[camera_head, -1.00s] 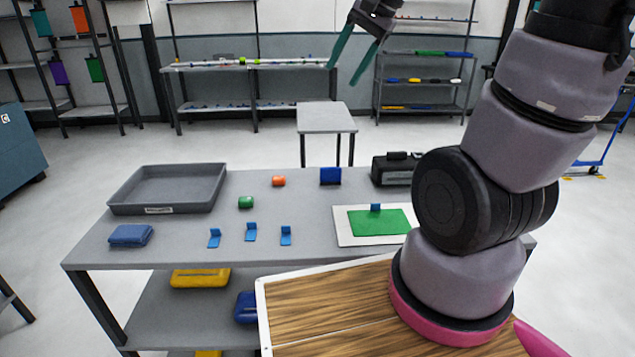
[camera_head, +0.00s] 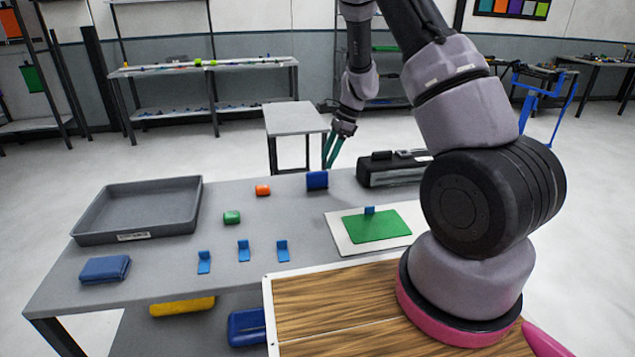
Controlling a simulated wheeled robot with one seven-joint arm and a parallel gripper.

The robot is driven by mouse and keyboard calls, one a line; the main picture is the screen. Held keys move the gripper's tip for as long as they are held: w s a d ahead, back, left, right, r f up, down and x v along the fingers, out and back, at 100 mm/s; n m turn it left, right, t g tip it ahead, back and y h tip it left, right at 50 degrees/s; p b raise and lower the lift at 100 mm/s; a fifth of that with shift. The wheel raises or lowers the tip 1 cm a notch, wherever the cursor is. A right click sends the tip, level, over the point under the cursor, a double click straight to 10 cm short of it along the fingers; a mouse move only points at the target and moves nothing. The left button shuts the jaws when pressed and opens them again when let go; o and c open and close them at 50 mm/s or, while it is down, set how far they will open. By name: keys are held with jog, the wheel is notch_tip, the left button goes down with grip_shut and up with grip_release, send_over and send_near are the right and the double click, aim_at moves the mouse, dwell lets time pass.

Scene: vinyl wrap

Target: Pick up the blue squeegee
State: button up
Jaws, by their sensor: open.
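Several blue things lie on the grey table (camera_head: 160,290), and I cannot tell for certain which is the squeegee. A dark blue upright block (camera_head: 317,180) stands near the back edge. A small blue piece (camera_head: 369,210) stands on the green sheet (camera_head: 378,227). Small blue L-shaped pieces stand in a row at the front: left (camera_head: 204,262), middle (camera_head: 243,250) and right (camera_head: 282,250). My gripper (camera_head: 329,163) has teal fingers pointing down, open and empty. In the picture it appears just above and right of the dark blue block; its depth is unclear.
A grey tray (camera_head: 88,228) and a folded blue cloth (camera_head: 105,269) are at left. An orange roll (camera_head: 263,190) and a green roll (camera_head: 232,217) lie mid-table. A black case (camera_head: 385,170) stands at back right. A small grey table (camera_head: 294,118) is behind.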

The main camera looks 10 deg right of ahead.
aim_at(321, 172)
jog(key=x, duration=0.8)
jog(key=shift+s+a+f, duration=0.1)
jog(key=shift+a+f, duration=0.1)
jog(key=shift+a, duration=0.1)
grip_shut()
